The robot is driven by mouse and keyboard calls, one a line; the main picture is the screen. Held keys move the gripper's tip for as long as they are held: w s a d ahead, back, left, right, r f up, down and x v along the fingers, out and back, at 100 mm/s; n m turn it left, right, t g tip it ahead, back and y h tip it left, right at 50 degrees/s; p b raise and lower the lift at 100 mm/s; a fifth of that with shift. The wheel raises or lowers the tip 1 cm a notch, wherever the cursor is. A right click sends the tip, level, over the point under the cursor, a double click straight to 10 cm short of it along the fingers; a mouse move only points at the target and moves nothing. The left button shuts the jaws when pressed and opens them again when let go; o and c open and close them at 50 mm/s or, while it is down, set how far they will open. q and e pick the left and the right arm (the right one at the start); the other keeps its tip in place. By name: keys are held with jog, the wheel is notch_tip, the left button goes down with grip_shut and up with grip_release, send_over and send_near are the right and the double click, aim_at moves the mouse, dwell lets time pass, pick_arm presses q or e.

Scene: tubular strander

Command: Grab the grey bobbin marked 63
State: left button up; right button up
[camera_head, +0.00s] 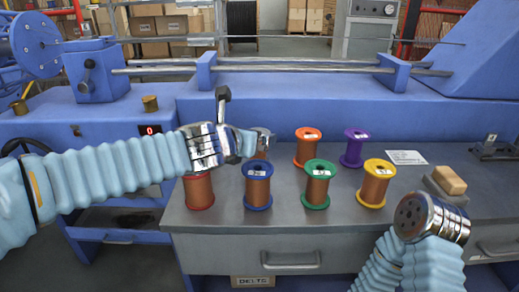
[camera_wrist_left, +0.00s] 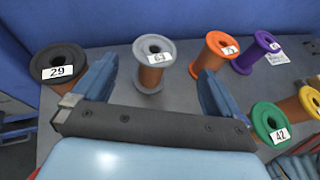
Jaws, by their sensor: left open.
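The grey bobbin (camera_wrist_left: 152,62), labelled 63 and wound with copper wire, stands upright on the bench. In the head view the grey bobbin (camera_head: 261,154) is partly hidden behind my left gripper (camera_head: 246,142). In the left wrist view it lies between the two blue fingers, a little beyond them. My left gripper is open and empty, with a gap on each side of the bobbin. The end of my right arm shows at the lower right of the head view, but its gripper fingers do not show.
A black bobbin marked 29 (camera_wrist_left: 60,65) stands left of the grey one. Orange (camera_head: 307,147), purple (camera_head: 354,148), green (camera_head: 317,184), blue (camera_head: 257,186), yellow (camera_head: 375,184) and red (camera_head: 198,191) bobbins stand around. Blue machine rails run behind the grey bench (camera_head: 230,228).

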pick_arm(q)
jog(key=x, duration=0.8)
jog(key=shift+w+a+f+b, duration=0.25)
jog(key=shift+w+b, duration=0.05)
jog(key=shift+c, duration=0.3)
jog(key=c, duration=1.2)
